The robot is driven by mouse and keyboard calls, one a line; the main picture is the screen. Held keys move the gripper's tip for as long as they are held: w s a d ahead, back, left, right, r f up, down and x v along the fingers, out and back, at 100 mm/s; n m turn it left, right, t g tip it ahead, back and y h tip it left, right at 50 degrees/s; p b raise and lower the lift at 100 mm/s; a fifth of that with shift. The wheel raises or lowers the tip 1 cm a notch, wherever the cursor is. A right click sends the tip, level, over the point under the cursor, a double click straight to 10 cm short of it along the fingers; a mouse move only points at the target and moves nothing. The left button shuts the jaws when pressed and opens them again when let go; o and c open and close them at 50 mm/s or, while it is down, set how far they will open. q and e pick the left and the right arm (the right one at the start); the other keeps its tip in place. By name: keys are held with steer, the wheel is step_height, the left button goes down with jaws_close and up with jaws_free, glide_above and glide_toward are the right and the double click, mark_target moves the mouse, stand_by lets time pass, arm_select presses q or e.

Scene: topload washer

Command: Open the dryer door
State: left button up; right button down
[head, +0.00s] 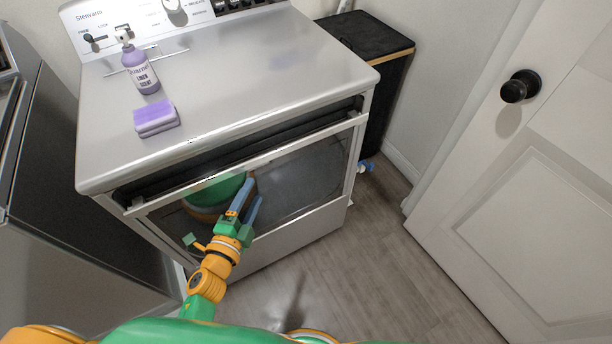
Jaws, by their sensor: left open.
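The dryer (235,65) is a white and grey machine with a control panel at the back. Its front door (300,184) has a pale frame and a dark glass pane. The door's top edge stands out from the body, with a dark gap behind it, so it looks partly open and tilted toward me. My left gripper (246,203) is open, with its blue fingers in front of the glass, below the door's top edge. I see nothing between the fingers; whether they touch the door, I cannot tell. My right gripper is not in view.
A purple bottle (142,72) and purple sponges (156,118) sit on the dryer top. A grey appliance (75,195) stands close at the left. A black bin (378,85) is at the right, and a white room door (535,160) beyond it. The wooden floor (375,250) in front is clear.

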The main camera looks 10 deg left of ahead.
mark_target(260, 162)
arm_select(q)
steer(key=w+r+m, duration=0.1)
steer(key=w+r, duration=0.1)
steer(key=w+r+m+t, duration=0.1)
steer(key=r, duration=0.1)
steer(key=shift+w+d+r+m+h, duration=0.15)
steer(key=shift+w+r+m+h, duration=0.15)
steer(key=shift+w+h, duration=0.1)
steer(key=w, duration=0.3)
steer(key=shift+d+f, duration=0.1)
steer(key=shift+d, duration=0.3)
steer(key=shift+w+d, duration=0.25)
steer(key=shift+w, duration=0.2)
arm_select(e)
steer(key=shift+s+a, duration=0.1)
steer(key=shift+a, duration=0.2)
arm_select(q)
steer(key=shift+s+a, duration=0.1)
steer(key=shift+a, duration=0.05)
steer(key=shift+c, duration=0.2)
jaws_close()
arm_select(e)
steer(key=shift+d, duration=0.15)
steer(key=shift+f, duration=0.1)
